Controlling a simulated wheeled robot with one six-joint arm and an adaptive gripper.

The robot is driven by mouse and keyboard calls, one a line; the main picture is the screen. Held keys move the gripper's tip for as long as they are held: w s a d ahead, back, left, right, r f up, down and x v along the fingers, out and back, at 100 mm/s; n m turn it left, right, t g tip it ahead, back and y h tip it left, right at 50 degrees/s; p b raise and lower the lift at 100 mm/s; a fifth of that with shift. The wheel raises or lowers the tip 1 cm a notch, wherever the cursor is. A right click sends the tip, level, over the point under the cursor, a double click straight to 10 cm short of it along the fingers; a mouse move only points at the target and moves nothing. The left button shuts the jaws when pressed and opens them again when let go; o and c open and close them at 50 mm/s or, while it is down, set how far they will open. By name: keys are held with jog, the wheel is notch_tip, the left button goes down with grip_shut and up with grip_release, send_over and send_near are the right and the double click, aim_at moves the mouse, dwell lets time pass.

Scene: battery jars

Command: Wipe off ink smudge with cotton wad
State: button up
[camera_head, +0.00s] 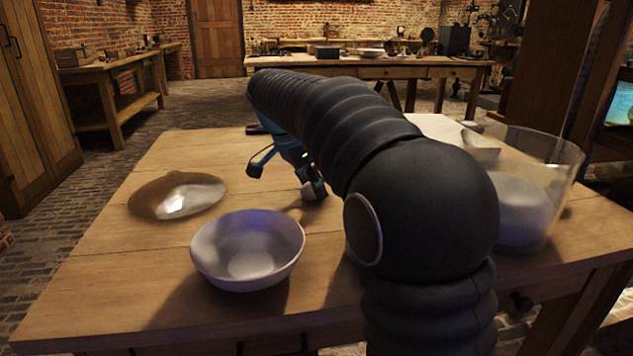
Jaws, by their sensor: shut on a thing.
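My gripper (290,178) is low over the middle of the wooden table, behind the white bowl. It is shut on a small pale thing (307,191), seemingly the cotton wad, which is mostly hidden by the finger. My dark ribbed arm crosses in front and hides part of the gripper and the table beyond. I cannot make out an ink smudge on the bare wood. The white bowl (248,250) stands nearer me, with a faint bluish tint on its inner back wall.
The wooden table (130,280) is bare at front left.

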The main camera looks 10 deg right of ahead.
jog(key=d, duration=0.3)
jog(key=shift+s+d, duration=0.1)
jog(key=shift+d, duration=0.25)
jog(key=shift+d+r, duration=0.25)
jog(key=shift+r, duration=0.05)
notch_tip(320, 180, up, 7)
jog(key=p, duration=0.6)
jog(key=shift+r, duration=0.2)
jog(key=shift+a, duration=0.15)
